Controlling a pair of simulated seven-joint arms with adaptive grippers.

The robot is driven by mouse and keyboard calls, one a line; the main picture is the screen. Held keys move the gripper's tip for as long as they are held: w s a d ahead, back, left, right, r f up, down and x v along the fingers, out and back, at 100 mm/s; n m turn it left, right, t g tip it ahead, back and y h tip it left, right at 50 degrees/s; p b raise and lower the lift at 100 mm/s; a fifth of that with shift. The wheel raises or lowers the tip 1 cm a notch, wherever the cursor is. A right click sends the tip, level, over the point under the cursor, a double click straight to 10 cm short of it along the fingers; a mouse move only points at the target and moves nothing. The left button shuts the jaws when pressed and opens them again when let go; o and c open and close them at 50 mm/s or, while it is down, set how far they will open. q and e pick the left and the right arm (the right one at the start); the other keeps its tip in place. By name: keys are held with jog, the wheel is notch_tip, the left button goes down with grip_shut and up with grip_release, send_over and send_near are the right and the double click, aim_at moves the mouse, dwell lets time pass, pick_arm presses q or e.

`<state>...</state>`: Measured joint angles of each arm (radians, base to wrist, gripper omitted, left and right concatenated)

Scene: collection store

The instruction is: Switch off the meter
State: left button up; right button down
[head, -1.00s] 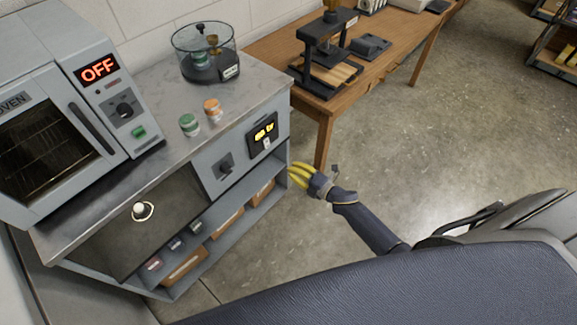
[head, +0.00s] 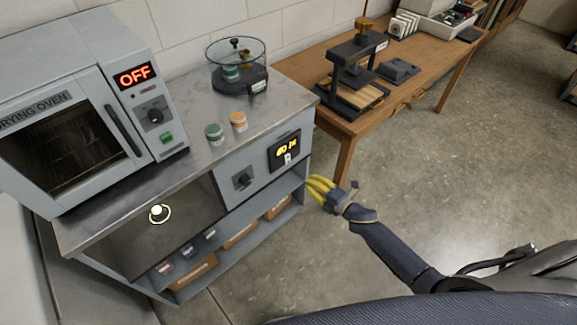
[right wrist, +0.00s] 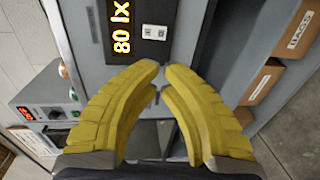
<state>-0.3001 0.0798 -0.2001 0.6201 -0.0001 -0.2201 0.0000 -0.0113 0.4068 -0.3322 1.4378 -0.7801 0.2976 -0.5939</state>
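The meter (head: 285,152) is a black panel with glowing yellow digits on the grey cabinet's front, at its right end. In the right wrist view the meter (right wrist: 125,28) reads "80 lx", turned on its side, and has a small white switch (right wrist: 154,32) beside the digits. My right gripper (head: 313,187) has yellow fingers and is just right of and below the meter, apart from it. In the right wrist view its fingertips (right wrist: 163,71) nearly meet, with nothing between them, just short of the switch. My left gripper is out of view.
A drying oven (head: 80,110) showing "OFF" stands on the cabinet top (head: 190,150), with two small jars and a glass-walled device (head: 237,70). A dark knob (head: 243,180) is left of the meter. A wooden table (head: 345,135) stands behind my right gripper. Floor to the right is clear.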

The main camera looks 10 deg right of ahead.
aim_at(283, 163)
jog(key=x, duration=1.1)
jog(key=shift+w+a, duration=0.1)
jog(key=shift+w, duration=0.2)
jog(key=shift+w+a, duration=0.25)
jog(key=shift+w, duration=0.2)
jog(key=shift+w+a+f, duration=0.3)
jog(key=shift+w, duration=0.2)
jog(key=shift+a, duration=0.1)
dwell(0.7)
jog(key=shift+s+f, duration=0.1)
jog(key=shift+s, duration=0.35)
jog(key=f+v, duration=0.3)
jog(key=v, duration=1)
jog(key=shift+d, duration=0.4)
